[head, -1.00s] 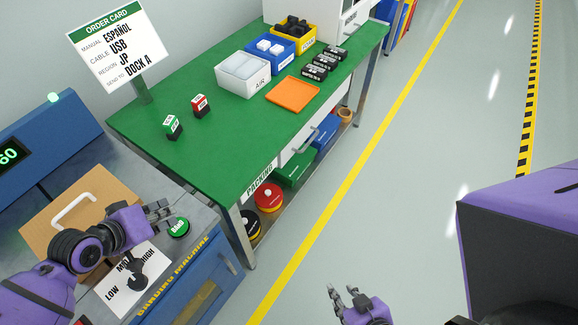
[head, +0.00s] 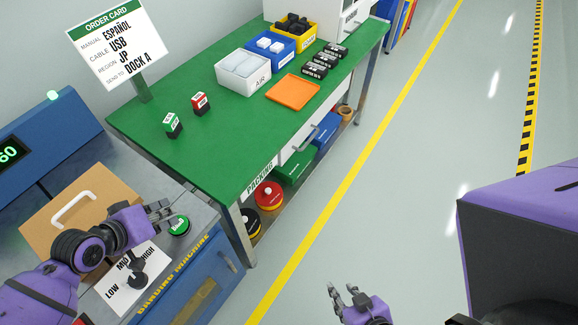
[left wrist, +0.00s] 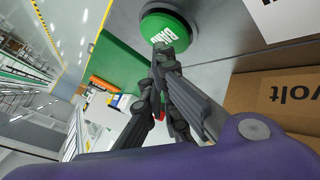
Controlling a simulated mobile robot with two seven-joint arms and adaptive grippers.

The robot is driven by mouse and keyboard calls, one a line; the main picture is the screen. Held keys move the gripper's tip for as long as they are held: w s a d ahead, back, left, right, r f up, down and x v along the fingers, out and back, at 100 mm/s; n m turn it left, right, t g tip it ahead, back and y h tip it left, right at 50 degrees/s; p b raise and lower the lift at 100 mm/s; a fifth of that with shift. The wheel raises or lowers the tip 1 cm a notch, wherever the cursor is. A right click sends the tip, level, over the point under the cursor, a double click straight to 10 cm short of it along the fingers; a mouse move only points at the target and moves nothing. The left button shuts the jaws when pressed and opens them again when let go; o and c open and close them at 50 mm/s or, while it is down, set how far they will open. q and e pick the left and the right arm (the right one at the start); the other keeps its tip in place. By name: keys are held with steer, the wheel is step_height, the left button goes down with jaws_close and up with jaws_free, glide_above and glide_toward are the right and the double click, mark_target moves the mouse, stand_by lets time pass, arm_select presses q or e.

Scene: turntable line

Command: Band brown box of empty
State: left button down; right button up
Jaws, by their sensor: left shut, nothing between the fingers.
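The brown box (head: 108,188) lies on the banding machine (head: 195,262) at the lower left, with a white handle-like arch over it. Its printed side also shows in the left wrist view (left wrist: 265,92). The green BAND button (head: 179,225) is on the machine top, right of the box. My left gripper (head: 168,211) is shut and empty beside the button. In the left wrist view its fingertips (left wrist: 163,50) overlap the lower edge of the button (left wrist: 175,22); I cannot tell whether they touch. My right gripper (head: 342,289) is open and empty over the floor. My left arm hides part of the box.
A LOW/MID/HIGH card with a black knob (head: 136,273) is in front of the box. The green packing table (head: 215,140) behind holds small boxes, bins and an orange tray (head: 293,89). An order card (head: 118,45) stands at its left.

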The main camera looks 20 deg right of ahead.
arm_select(q)
steer(key=shift+f, duration=0.25)
arm_select(e)
steer(key=shift+d+f, duration=0.1)
arm_select(q)
steer(key=shift+f, duration=0.25)
arm_select(e)
steer(key=shift+a+f, duration=0.1)
steer(key=shift+a, duration=0.15)
arm_select(q)
steer(key=shift+r, duration=0.1)
stand_by(0.5)
steer(key=shift+r+p, duration=0.4)
steer(key=shift+r, duration=0.5)
arm_select(e)
steer(key=shift+w+d+r, duration=0.25)
steer(key=shift+w+r, duration=0.7)
steer(key=shift+r, duration=0.1)
steer(key=shift+w+a+t, duration=0.1)
steer(key=shift+w+t, duration=0.05)
steer(key=shift+t, duration=0.15)
